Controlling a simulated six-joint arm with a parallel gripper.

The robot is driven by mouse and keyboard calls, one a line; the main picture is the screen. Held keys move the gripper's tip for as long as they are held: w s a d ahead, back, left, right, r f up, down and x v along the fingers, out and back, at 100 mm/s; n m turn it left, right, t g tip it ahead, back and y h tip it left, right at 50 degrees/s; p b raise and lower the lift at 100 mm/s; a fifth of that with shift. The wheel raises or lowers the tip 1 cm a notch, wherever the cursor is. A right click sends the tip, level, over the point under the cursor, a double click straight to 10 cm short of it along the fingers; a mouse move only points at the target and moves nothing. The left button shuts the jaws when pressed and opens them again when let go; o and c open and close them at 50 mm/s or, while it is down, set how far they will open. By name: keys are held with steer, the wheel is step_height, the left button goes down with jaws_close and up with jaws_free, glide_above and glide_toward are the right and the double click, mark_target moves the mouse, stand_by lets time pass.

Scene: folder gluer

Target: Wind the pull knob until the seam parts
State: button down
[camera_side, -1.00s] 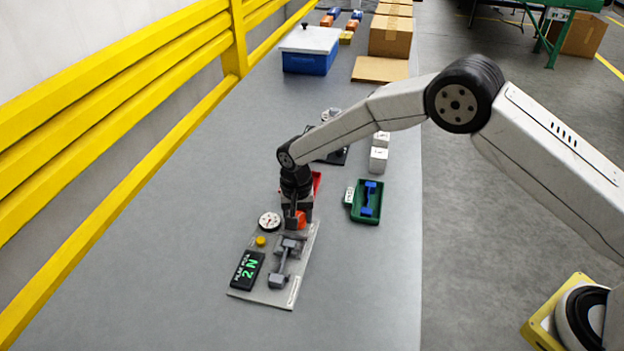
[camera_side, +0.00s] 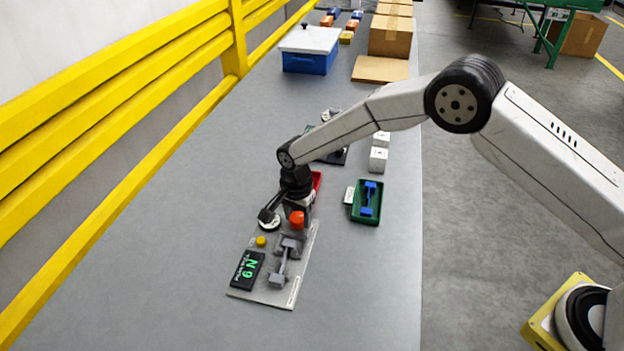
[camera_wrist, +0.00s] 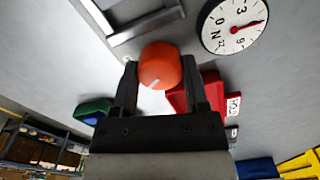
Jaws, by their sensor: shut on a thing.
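The orange pull knob (camera_side: 297,219) stands at the far end of a grey plate (camera_side: 265,295). It also shows in the wrist view (camera_wrist: 160,66), with a white mark on its face. My gripper (camera_side: 297,216) is shut on the knob, one dark finger on each side in the wrist view (camera_wrist: 160,80). Grey clamp parts (camera_side: 285,262) sit on the plate in front of it. A black display (camera_side: 246,270) shows green digits, seemingly 9 N or 6 N. A round dial (camera_wrist: 235,22) with a red needle lies beside the knob. I cannot make out a seam.
A yellow button (camera_side: 261,241) is near the display. A red tray (camera_wrist: 195,98) lies close behind my gripper. A green tray (camera_side: 366,207) with a blue part (camera_side: 368,198) is to the right. A yellow rail (camera_side: 130,120) runs along the left; the grey table's left side is clear.

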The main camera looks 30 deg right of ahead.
mark_target(298, 216)
steer(key=shift+c, duration=0.5)
jaws_free()
steer(key=shift+r, duration=0.1)
steer(key=shift+r, duration=3.85)
steer(key=shift+d, duration=0.1)
